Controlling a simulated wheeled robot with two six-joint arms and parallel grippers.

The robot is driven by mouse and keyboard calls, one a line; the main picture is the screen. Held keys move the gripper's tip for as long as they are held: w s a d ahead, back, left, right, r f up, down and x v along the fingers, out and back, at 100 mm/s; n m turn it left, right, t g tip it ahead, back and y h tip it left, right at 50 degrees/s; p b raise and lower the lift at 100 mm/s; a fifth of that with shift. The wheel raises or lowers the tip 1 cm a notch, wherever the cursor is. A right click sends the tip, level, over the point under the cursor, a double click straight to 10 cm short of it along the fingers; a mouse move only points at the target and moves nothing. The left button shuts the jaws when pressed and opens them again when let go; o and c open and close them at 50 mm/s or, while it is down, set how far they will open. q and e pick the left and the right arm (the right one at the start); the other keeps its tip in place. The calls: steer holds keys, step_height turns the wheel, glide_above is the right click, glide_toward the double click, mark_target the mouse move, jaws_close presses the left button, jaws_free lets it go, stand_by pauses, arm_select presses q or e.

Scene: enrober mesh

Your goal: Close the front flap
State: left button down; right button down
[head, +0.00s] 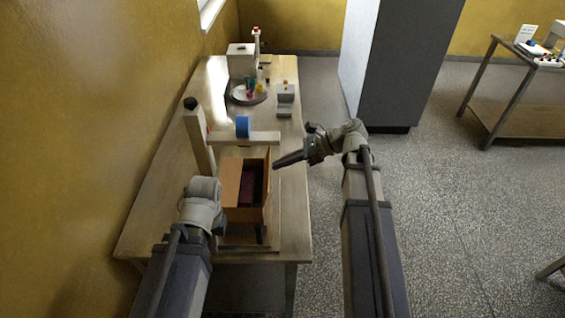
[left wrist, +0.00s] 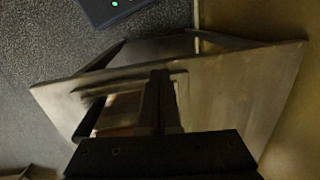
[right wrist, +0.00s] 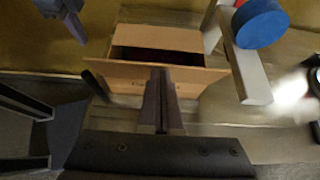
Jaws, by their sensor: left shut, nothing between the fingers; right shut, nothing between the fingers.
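An open cardboard box (head: 243,214) stands on the table, and something dark purple lies inside. It also shows in the right wrist view (right wrist: 190,40). On the box's right side a cardboard flap (right wrist: 200,76) stands out from the rim; it also shows edge-on in the head view (head: 268,184). My right gripper (head: 277,164) is shut and empty, with its tips close to the outside of this flap; contact cannot be told. My left gripper (left wrist: 160,75) is shut and empty. In the head view it is mostly hidden by its own wrist, at the box's near left.
A pale post with an arm (head: 262,138) carrying a blue roll (head: 242,126) stands just behind the box. Farther back are a round tray (head: 247,98) with small coloured items and a white machine (head: 241,60).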

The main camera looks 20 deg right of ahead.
steer(key=shift+w+a+r+h+p, duration=0.1)
steer(key=shift+a+r+h+p, duration=0.6)
steer(key=shift+p, duration=1.05)
steer(key=g+h+p, duration=0.3)
steer(key=h+p, duration=0.2)
steer(key=h, duration=0.5)
glide_above(237, 179)
steer(key=d, duration=0.1)
steer(key=shift+f, duration=1.55)
steer(key=shift+a+f+b, duration=0.5)
steer(key=shift+f+b, duration=0.1)
steer(key=shift+f, duration=0.2)
steer(key=shift+r, duration=0.15)
steer(key=shift+r+p, duration=0.7)
steer(key=shift+p, duration=0.1)
